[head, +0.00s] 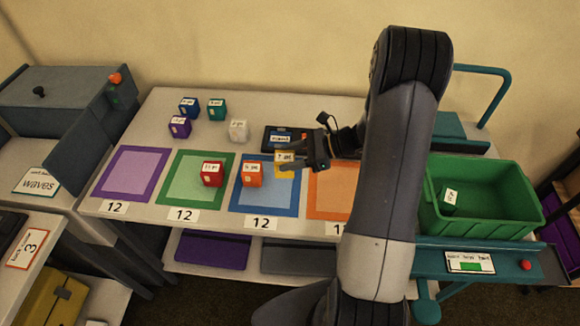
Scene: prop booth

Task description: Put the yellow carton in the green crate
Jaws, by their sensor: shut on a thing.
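The yellow carton (285,162) is a small box with a white label, above the table near the top right corner of the blue square mat. My gripper (293,163) is shut on it, and one dark finger crosses in front of it. I cannot tell how high the carton is held. The green crate (508,232) stands on the teal stand at the right, beyond my arm. A dark green carton (448,202) with a white label lies inside the crate near its left wall.
A red carton (213,173) and an orange carton (251,174) sit near the mats. Blue, teal, purple and white cartons (238,130) stand farther back. My arm hides part of the table beside the crate. A teal rail (497,90) rises behind the crate.

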